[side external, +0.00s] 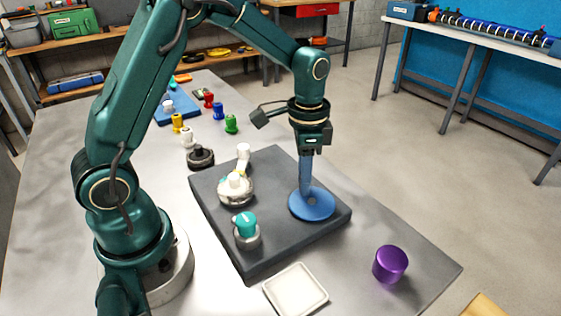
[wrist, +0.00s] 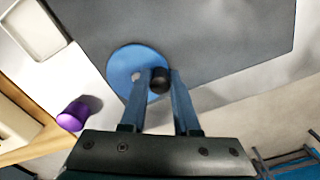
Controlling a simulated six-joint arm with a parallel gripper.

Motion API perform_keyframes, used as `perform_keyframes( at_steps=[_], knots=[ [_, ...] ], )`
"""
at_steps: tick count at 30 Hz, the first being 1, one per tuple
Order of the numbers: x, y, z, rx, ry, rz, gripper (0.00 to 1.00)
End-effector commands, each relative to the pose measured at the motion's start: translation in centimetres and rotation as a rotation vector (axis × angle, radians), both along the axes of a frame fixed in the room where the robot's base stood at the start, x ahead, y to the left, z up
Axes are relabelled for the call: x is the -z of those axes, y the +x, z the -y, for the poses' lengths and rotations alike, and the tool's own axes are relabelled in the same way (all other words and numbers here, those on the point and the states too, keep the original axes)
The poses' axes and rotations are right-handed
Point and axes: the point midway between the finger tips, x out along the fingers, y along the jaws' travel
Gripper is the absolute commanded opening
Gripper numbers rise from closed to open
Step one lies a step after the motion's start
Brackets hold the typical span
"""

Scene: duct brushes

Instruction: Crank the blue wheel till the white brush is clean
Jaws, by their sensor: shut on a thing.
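The blue wheel (side external: 312,206) lies flat on the right part of a dark grey board. In the wrist view the wheel (wrist: 122,66) has a dark round knob (wrist: 159,83) near its rim. My gripper (side external: 305,184) points down at the wheel, its two blue fingers (wrist: 160,76) shut on the knob, one on each side. The knob is hidden by the fingers in the side view. A white, cream-coloured brush (side external: 235,187) sits in a round holder on the left part of the board. I cannot tell how clean it is.
A teal piece (side external: 245,223) in a grey holder stands at the board's (side external: 275,252) front left. A white tray (side external: 296,290) and a purple cylinder (side external: 390,264) are in front. Several coloured pegs and a dark round piece (side external: 200,157) stand behind the board.

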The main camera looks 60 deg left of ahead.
Motion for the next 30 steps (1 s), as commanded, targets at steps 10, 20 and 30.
perform_keyframes(
  at_steps=[10, 20, 30],
  knots=[
    [0.2, -1.3, -0.1, 0.001, 0.005, -0.006, 0.0],
    [0.2, -2.0, 0.5, 0.003, 0.002, -0.01, 0.0],
    [0.1, -2.3, 0.8, 0.001, -0.001, -0.003, 0.0]
  ],
)
